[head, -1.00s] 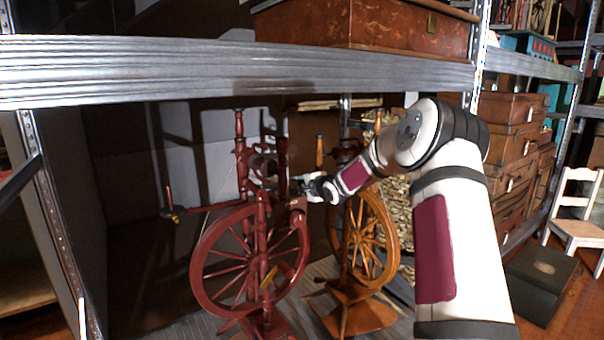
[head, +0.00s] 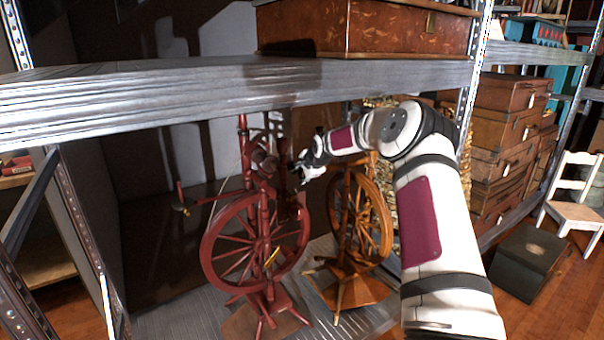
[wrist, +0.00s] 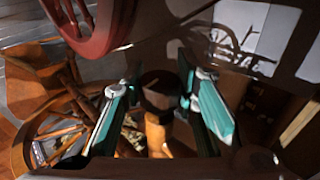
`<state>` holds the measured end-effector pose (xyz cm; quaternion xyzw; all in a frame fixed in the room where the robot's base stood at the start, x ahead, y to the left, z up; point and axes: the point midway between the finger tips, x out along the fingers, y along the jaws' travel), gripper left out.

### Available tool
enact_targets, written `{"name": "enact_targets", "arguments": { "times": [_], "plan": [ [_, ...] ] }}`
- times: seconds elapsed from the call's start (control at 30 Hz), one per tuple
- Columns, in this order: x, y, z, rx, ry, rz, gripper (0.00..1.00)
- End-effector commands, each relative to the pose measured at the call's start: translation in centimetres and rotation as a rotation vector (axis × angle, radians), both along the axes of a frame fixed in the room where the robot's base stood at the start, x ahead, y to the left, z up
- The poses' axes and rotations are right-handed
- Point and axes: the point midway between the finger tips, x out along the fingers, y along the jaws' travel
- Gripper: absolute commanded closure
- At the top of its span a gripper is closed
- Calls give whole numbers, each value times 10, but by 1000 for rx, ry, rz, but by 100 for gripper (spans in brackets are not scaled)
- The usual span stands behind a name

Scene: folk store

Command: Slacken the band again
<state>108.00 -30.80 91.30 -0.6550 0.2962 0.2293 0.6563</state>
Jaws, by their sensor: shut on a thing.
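The red spinning wheel (head: 208,250) stands upright on the lower shelf, with its dark red upright and bobbin parts above the wheel rim. My gripper (head: 300,174) is at the right side of those upper parts. In the wrist view, my gripper (wrist: 160,88) has its teal fingers on either side of a dark round knob (wrist: 157,94) with a light wooden piece below it, and is shut on the knob. The red wheel's rim also shows at the upper left of the wrist view (wrist: 98,38). I cannot make out the band or how taut it is.
A brown wooden spinning wheel (head: 385,225) stands close on the right, behind my forearm. The metal shelf board (head: 200,85) runs above the wheels, with a wooden chest (head: 360,30) on it. Stacked suitcases (head: 505,130) and a white chair (head: 575,205) are farther right.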

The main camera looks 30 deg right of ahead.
Motion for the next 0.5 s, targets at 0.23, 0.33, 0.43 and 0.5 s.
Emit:
{"name": "enact_targets", "arguments": {
  "times": [0.23, 0.33, 0.43, 0.5],
  "plan": [
    [2, 1, -3, 7, 166, 1, 100],
    [2, 1, -3, 9, 217, 1, 100],
    [2, 1, -3, 12, 262, 2, 100],
    [1, 1, -3, 13, 289, 1, 100]
  ]
}}
